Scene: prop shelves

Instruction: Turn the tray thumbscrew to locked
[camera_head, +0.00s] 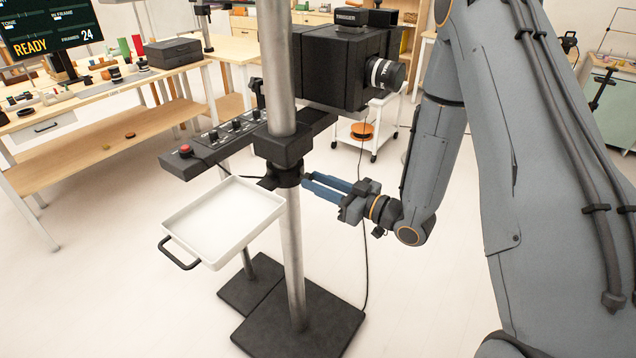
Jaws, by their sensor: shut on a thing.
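The white tray (222,222) with a black handle (178,254) is held on a vertical metal post (295,240) by a black collar (285,176). My gripper (306,184) reaches in from the right with its blue fingers at the right side of the collar. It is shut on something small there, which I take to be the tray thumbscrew. The fingers and the collar hide the thumbscrew, so its turn position cannot be told. The tray looks about level.
A black camera (335,65) is mounted above my gripper. A control bar (215,140) with knobs and a red button lies behind the tray. A black base plate (300,325) is on the floor. A workbench (110,110) stands at the left. The floor in front is clear.

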